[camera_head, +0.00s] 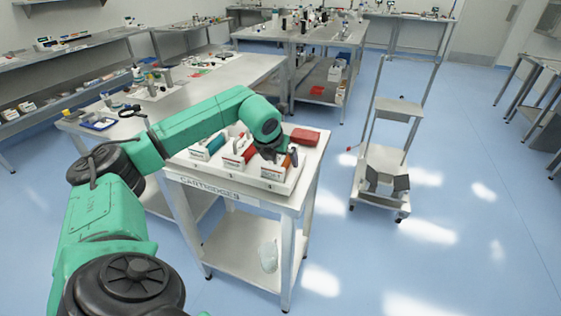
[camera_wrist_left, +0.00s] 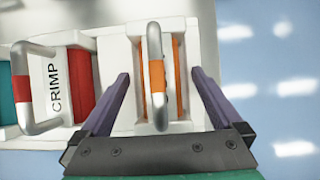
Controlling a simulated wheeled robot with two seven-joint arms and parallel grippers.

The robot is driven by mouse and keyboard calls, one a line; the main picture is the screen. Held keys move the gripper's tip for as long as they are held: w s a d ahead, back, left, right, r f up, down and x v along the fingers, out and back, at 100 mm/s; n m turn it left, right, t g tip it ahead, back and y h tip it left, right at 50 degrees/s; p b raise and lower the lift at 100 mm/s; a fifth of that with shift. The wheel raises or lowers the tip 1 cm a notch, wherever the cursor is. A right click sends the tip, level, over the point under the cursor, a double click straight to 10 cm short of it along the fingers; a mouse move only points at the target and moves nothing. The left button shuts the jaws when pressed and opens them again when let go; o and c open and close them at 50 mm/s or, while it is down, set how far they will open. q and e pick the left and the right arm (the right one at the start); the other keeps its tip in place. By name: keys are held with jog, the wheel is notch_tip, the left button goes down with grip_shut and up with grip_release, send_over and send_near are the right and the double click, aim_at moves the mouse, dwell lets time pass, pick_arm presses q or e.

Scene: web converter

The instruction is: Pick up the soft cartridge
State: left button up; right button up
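Three cartridges stand in a row on a white tray (camera_head: 232,183) on the cartridge table. The orange cartridge (camera_head: 271,172) is at the right end; its front label is too small to read surely, so I cannot confirm it is the soft one. The red cartridge (camera_head: 234,159), marked CRIMP in the wrist view (camera_wrist_left: 55,85), is in the middle. The teal cartridge (camera_head: 206,147) is at the left. My left gripper (camera_wrist_left: 161,73) is open above the orange cartridge, whose grey handle (camera_wrist_left: 155,75) shows between the fingers, apart from both. My right gripper is not in view.
A red case (camera_head: 304,136) lies at the table's back right, near my left gripper. A pale crumpled item (camera_head: 268,256) rests on the lower shelf. A cart (camera_head: 385,160) stands to the right with free blue floor around it. A long workbench (camera_head: 215,80) stands behind.

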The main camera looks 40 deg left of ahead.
pick_arm(q)
jog(key=shift+r, duration=0.1)
grip_shut()
